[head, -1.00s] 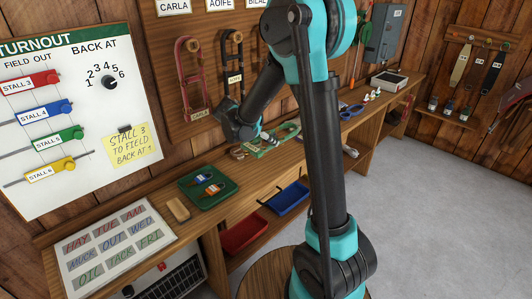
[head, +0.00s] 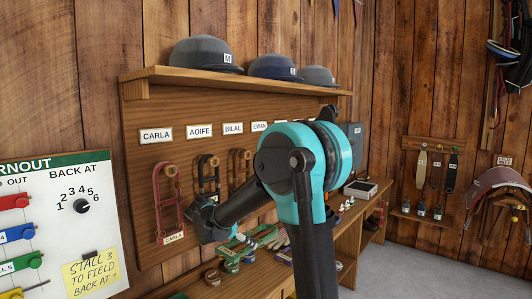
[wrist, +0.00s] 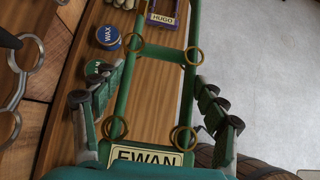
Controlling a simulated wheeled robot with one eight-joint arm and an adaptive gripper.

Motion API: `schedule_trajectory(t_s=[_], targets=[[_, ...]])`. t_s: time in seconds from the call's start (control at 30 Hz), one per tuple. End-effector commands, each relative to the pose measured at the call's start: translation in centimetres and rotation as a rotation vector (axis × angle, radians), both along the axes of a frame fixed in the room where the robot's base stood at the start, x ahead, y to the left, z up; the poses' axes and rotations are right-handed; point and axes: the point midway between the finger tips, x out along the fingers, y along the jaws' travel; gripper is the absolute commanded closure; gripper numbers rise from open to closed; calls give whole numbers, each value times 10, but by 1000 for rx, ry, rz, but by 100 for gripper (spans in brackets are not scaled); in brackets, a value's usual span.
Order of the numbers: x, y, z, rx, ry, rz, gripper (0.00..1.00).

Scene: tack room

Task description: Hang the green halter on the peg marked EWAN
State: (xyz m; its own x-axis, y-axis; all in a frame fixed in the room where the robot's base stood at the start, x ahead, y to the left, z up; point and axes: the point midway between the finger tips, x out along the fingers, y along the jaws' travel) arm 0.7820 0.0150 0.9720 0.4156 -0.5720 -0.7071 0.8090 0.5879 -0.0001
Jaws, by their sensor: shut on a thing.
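My gripper (wrist: 165,108) is shut on the green halter (wrist: 123,85), whose green straps and brass rings lie between the fingers in the wrist view. Its name plate (wrist: 147,158) reads EWAN. In the head view the halter (head: 238,242) shows partly, in front of the board and over the bench. The EWAN label (head: 260,127) is on the board, fourth from the left. The peg under it is hidden behind my arm.
A red halter (head: 168,205), a black one (head: 208,175) and a brown one (head: 241,165) hang to the left. A shelf (head: 240,75) with helmets juts out above the labels. The bench (head: 255,283) holds tins (wrist: 108,38) and a purple HUGO halter (wrist: 163,12).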

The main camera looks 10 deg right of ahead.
Motion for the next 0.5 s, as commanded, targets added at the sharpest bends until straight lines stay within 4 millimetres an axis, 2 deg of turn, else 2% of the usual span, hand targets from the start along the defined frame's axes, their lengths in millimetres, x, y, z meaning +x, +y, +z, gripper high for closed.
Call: schedule_trajectory(t_s=[0.23,0.5], targets=[[3,-4,-7,0,-1,37,69],[28,-31,-47,0,-4,353,69]])
